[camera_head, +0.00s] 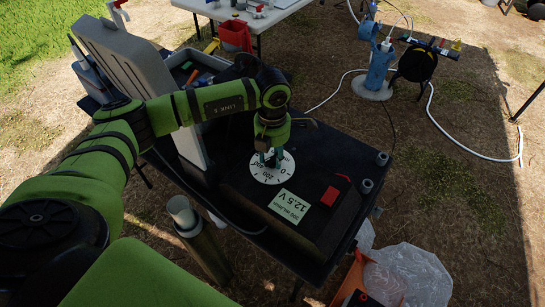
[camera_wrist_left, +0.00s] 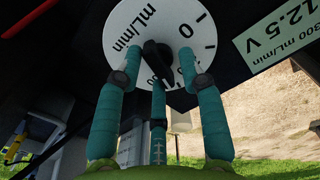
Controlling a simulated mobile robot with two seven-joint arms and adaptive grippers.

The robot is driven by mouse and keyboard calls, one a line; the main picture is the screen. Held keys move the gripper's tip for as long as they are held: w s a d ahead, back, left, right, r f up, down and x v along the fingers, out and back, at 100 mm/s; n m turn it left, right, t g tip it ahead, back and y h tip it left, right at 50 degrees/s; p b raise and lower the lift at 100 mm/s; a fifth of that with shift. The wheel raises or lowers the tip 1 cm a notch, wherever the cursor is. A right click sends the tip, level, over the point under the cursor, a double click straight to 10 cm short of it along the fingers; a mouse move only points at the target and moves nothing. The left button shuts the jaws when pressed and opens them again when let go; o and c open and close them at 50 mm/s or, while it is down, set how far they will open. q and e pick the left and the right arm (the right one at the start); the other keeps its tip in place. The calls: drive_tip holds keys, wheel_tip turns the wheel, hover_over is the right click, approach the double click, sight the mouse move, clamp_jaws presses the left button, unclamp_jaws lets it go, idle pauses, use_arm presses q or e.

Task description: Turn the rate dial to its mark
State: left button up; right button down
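The rate dial (camera_head: 262,176) is a white disc with black numbers and ticks on the dark top of a black case. It fills the upper middle of the left wrist view (camera_wrist_left: 133,18), with a black pointer knob (camera_wrist_left: 155,52) at its centre. My left gripper (camera_head: 268,158) is over the dial, pointing down. In the wrist view its teal fingers (camera_wrist_left: 160,82) are spread around the knob, with gaps visible at the two side fingers. The middle finger's tip is close to the knob; I cannot tell whether it touches. The gripper partly hides the dial in the head view.
A pale green label (camera_head: 291,206) reading 300 mL/min and 12.5 V lies beside the dial. A red part (camera_head: 330,195) sits on the case nearby. A grey upright panel (camera_head: 140,65) stands to the left. A blue wellhead (camera_head: 377,70) and white hose are beyond.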

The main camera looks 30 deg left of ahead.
use_arm(q)
clamp_jaws()
drive_tip(key=shift+s+d+n+p, duration=0.1)
drive_tip(key=shift+n+p, duration=0.2)
drive_tip(key=shift+n, duration=0.8)
drive_tip(key=n+p, duration=0.1)
drive_tip(key=n, duration=0.3)
drive_tip(key=shift+s+n, duration=0.1)
drive_tip(key=shift+n, duration=0.3)
drive_tip(key=n+p, duration=0.1)
drive_tip(key=n, duration=0.3)
drive_tip(key=shift+s+d+n+p, duration=0.15)
drive_tip(key=shift+n+p, duration=0.55)
drive_tip(key=shift+n, duration=0.8)
drive_tip(key=shift+f, duration=0.15)
unclamp_jaws()
drive_tip(key=shift+r, duration=0.2)
